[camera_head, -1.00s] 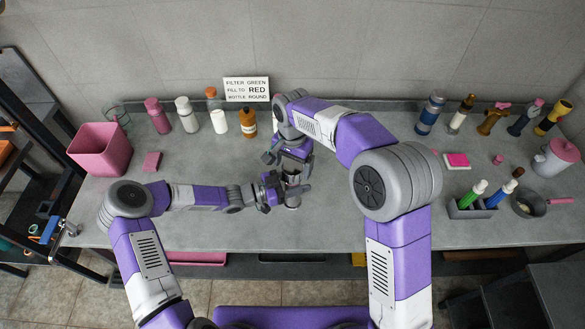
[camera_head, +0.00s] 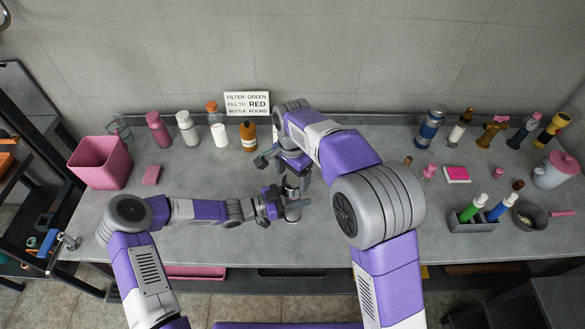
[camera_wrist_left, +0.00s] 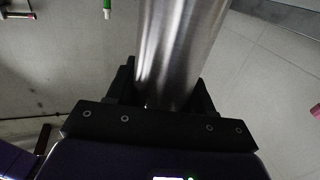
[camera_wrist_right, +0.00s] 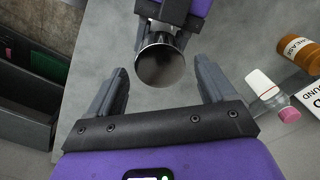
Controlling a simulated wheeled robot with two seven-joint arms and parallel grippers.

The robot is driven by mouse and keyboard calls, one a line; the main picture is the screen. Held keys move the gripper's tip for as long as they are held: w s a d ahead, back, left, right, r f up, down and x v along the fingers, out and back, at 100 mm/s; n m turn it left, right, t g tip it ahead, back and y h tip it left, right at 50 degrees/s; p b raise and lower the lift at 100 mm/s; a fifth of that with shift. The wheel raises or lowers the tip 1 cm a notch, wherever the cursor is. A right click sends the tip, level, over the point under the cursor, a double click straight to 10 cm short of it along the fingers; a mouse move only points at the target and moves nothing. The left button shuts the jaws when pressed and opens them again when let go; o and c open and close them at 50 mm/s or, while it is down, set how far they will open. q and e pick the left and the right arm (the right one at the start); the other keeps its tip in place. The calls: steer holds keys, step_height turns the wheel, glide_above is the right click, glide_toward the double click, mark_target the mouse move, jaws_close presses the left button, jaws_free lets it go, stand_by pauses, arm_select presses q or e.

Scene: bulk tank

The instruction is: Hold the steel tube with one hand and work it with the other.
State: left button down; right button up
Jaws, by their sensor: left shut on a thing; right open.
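The steel tube (camera_head: 292,187) stands roughly upright above the middle of the bench in the head view, partly hidden by my grippers. My left gripper (camera_head: 277,206) is shut around it. In the left wrist view the shiny tube (camera_wrist_left: 180,45) rises from between the left fingers. My right gripper (camera_head: 280,166) is open, just above and beside the tube's top. In the right wrist view the tube's round dark end (camera_wrist_right: 160,66) lies between the spread right fingers (camera_wrist_right: 158,82), with a gap on both sides.
An amber bottle (camera_head: 248,136) and several other bottles stand along the back, before a sign (camera_head: 247,104). A pink bin (camera_head: 100,163) is at the left. A marker holder (camera_head: 473,221) and a pan (camera_head: 530,214) are at the right. The front middle bench is clear.

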mark_target(292, 181)
steer(key=shift+f, duration=2.25)
steer(key=shift+c, duration=0.2)
steer(key=c, duration=1)
steer(key=n, duration=0.3)
steer(key=o, duration=1.2)
steer(key=shift+c, duration=0.2)
steer(key=shift+r, duration=0.1)
